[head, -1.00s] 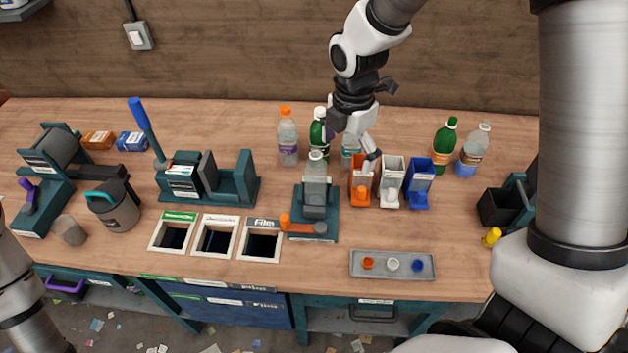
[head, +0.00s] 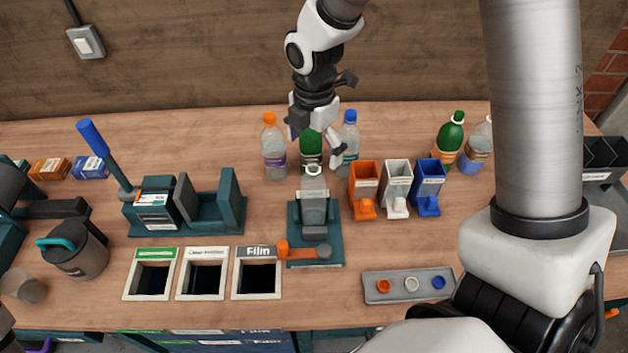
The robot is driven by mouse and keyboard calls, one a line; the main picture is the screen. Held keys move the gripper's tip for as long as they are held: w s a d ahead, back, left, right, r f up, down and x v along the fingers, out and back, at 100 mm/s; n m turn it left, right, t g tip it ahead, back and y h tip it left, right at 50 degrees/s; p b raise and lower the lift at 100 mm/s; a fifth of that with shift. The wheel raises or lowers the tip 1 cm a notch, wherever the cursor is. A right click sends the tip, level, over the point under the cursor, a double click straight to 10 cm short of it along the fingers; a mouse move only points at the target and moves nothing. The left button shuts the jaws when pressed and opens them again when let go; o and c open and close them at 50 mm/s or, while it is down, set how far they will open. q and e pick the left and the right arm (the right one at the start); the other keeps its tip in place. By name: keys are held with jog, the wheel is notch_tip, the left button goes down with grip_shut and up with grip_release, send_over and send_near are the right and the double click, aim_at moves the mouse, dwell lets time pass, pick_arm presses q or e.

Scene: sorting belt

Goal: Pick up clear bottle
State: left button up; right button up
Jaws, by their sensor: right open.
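My right gripper (head: 316,142) is open and comes down from the top centre over the back row of bottles. Its fingers overlap the upper part of a green bottle (head: 311,158), whose cap is hidden. A clear bottle with an orange cap (head: 273,153) stands upright just left of the gripper. A clear bottle with a blue cap (head: 349,143) stands just right, beside the right finger; I cannot tell if they touch. A clear bottle with a label (head: 473,150) stands farther right, partly behind my arm. My left gripper is out of view.
Orange (head: 364,188), white (head: 397,187) and blue (head: 429,185) bins stand right of the fixture. A second green bottle (head: 448,142) stands behind them. A grey tray (head: 398,295) holds caps. Framed openings (head: 206,250) lie front left. The tabletop between is mostly clear.

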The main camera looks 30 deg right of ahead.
aim_at(311, 165)
jog(key=f+b, duration=0.1)
jog(key=f, duration=0.1)
jog(key=w+f+b, duration=0.1)
jog(key=f, duration=0.2)
jog(key=shift+w+f, duration=0.1)
jog(key=f, duration=0.4)
jog(key=f+p, duration=0.1)
jog(key=f, duration=0.1)
jog(key=shift+w+d+f, duration=0.1)
jog(key=shift+d+f, duration=0.2)
jog(key=shift+f, duration=0.05)
jog(key=shift+w+f, duration=0.1)
jog(key=shift+f, duration=0.05)
jog(key=shift+c, duration=1.3)
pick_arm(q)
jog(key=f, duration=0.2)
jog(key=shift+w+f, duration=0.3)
pick_arm(e)
jog(key=shift+s+a, duration=0.1)
jog(key=shift+s, duration=0.1)
jog(key=c, duration=0.7)
jog(key=shift+c, duration=0.2)
